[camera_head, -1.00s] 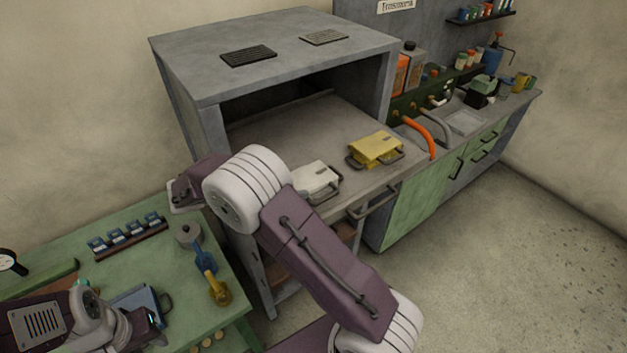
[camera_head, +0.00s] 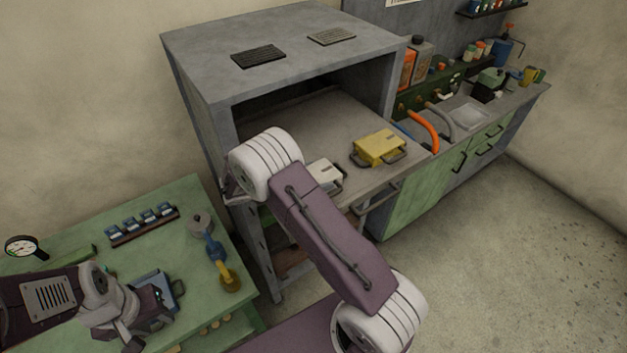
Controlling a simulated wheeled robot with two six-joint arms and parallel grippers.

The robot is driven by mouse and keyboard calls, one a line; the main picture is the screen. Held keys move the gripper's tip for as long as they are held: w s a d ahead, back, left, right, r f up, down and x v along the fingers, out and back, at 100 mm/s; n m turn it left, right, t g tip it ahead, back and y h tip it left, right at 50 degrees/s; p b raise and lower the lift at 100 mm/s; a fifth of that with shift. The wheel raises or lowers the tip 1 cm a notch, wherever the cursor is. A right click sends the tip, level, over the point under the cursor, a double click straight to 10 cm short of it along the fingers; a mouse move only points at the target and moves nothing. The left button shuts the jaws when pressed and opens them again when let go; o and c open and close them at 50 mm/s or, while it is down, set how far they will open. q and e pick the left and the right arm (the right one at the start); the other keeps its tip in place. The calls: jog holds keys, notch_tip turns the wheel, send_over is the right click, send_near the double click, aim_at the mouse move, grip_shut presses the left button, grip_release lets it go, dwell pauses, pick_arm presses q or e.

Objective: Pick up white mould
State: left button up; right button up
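The white mould (camera_head: 328,172) lies on the grey shelf of the open cabinet, near its front edge. My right arm crosses in front of it and hides its left and lower parts. My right gripper is almost wholly hidden behind the arm's white joint; only a sliver of the wrist end (camera_head: 229,188) shows, left of the mould and apart from it. My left gripper (camera_head: 152,312) is low over the green table at the left, beside a blue object (camera_head: 165,286). Its fingers are too dark and small to read.
A yellow mould (camera_head: 379,147) with dark handles lies right of the white one. The cabinet's top (camera_head: 290,50) overhangs the shelf.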

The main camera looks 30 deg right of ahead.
jog(key=c, duration=1)
jog(key=shift+r, duration=0.15)
jog(key=shift+c, duration=1.4)
jog(key=shift+w, duration=0.1)
jog(key=shift+r, duration=0.2)
jog(key=shift+r+b, duration=0.6)
jog(key=shift+b, duration=0.1)
jog(key=r, duration=0.1)
jog(key=b, duration=0.1)
jog(key=r, duration=0.1)
jog(key=shift+s+d+r+b, duration=0.25)
jog(key=shift+r+b, duration=0.1)
jog(key=s+d+r+b, duration=0.5)
jog(key=s+d+r, duration=0.1)
jog(key=s+d, duration=0.1)
jog(key=shift+s+d+r, duration=0.35)
jog(key=shift+s+d, duration=0.05)
jog(key=shift+d, duration=0.05)
